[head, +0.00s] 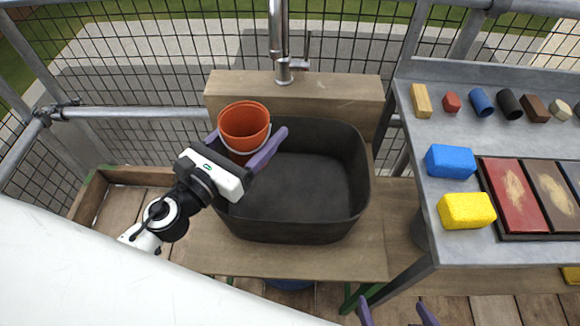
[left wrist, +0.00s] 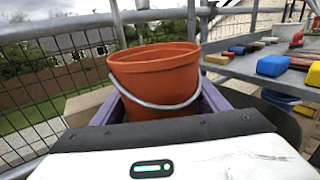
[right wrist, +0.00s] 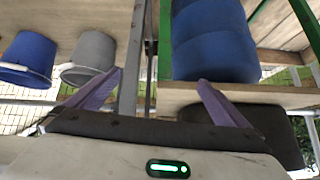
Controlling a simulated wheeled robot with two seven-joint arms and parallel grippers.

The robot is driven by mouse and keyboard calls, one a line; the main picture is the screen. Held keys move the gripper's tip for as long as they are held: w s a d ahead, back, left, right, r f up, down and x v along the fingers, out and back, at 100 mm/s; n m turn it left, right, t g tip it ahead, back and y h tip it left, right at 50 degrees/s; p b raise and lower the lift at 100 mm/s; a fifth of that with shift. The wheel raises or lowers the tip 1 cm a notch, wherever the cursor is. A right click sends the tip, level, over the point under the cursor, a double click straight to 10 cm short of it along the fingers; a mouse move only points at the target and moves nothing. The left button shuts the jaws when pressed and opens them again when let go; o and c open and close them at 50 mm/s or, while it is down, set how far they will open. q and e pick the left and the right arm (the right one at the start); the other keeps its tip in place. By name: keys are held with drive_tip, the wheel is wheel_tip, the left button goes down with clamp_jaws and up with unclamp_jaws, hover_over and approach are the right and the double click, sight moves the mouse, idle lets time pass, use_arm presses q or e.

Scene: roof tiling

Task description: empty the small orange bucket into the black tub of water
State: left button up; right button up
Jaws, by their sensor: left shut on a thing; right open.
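The small orange bucket (head: 240,122) is held by my left gripper (head: 247,134), whose purple fingers are shut on either side of it. It is roughly upright, over the back left corner of the black tub (head: 290,228). The left wrist view also shows the bucket (left wrist: 155,82), with its pale handle hanging across the front; its contents are hidden. The tub's inside is dark and I cannot make out a water surface. My right gripper (head: 397,314) is open and empty at the bottom edge, low in front of the bench.
A tap (head: 283,65) stands behind the tub. The grey table (head: 420,160) at right holds a blue sponge (head: 450,160), a yellow sponge (head: 466,211) and several small blocks. A blue bucket (right wrist: 30,55) and a grey bucket (right wrist: 90,58) show in the right wrist view. Wire fencing closes the back.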

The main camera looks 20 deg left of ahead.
use_arm(q)
drive_tip(key=w+a+f+h+b, duration=0.1)
drive_tip(key=w+a+f+b, duration=0.1)
drive_tip(key=w+a, duration=0.4)
drive_tip(key=shift+w+a+m, duration=0.35)
drive_tip(key=shift+w+m, duration=0.05)
drive_tip(key=shift+w, duration=0.8)
drive_tip(key=shift+d, duration=0.1)
